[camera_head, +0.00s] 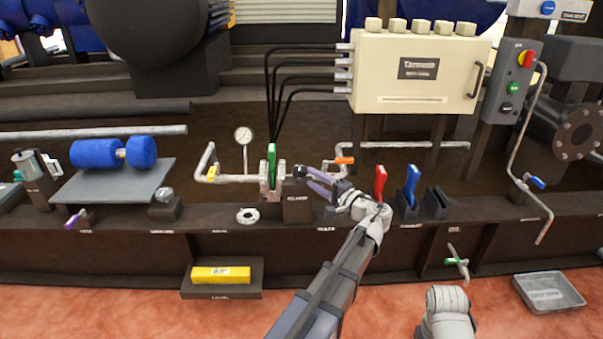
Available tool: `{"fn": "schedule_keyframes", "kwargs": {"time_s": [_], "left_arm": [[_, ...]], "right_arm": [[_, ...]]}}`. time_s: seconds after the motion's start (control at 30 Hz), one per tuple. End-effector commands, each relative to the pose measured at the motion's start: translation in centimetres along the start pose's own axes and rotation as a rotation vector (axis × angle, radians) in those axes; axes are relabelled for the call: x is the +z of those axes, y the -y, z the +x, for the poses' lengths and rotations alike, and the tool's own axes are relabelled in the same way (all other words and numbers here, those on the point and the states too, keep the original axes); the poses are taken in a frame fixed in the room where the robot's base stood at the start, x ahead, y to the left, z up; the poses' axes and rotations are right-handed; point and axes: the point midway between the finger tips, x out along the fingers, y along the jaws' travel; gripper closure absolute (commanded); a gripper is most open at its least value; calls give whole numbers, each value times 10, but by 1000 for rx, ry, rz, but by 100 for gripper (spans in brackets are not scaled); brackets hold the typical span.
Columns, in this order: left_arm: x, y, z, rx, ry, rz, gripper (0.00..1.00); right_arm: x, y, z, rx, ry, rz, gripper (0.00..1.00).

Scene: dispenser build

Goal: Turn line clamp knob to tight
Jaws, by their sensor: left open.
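A dark clamp block (297,209) with a white label stands on the bench ledge, just right of the flanged line with the green lever (272,160). The label looks like "CLAMP", but it is small. My left gripper (308,180) reaches in from the right, with its fingers apart and pointing left at the top of this block. The knob itself cannot be made out; the fingers and dark background obscure that spot. I cannot tell whether the fingers touch it. Of my right arm only a grey link shows at the bottom; its gripper is out of view.
A pressure gauge (243,136) and a yellow-handled pipe valve (212,172) are to the left. A cream cabinet (420,75) with black hoses is behind. A yellow level (221,275) lies on a low shelf.

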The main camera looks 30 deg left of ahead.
Motion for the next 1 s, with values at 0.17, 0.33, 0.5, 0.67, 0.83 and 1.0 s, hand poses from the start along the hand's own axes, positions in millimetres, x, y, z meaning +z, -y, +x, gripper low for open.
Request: {"fn": "schedule_keyframes", "kwargs": {"time_s": [0.17, 0.33, 0.5, 0.67, 0.83, 1.0], "left_arm": [[0, 0, 30, 1, 3, -1, 55], [0, 0, 52, 1, 2, -1, 55], [0, 0, 64, 1, 1, -1, 55], [0, 0, 67, 1, 0, -1, 55], [0, 0, 67, 1, 0, -1, 55], [0, 0, 66, 1, 0, -1, 74]], "right_arm": [[0, 0, 0, 0, 0, 0, 35], [0, 0, 0, 0, 0, 0, 35], [0, 0, 0, 0, 0, 0, 35], [0, 0, 0, 0, 0, 0, 35], [0, 0, 0, 0, 0, 0, 35], [0, 0, 0, 0, 0, 0, 35]]}}
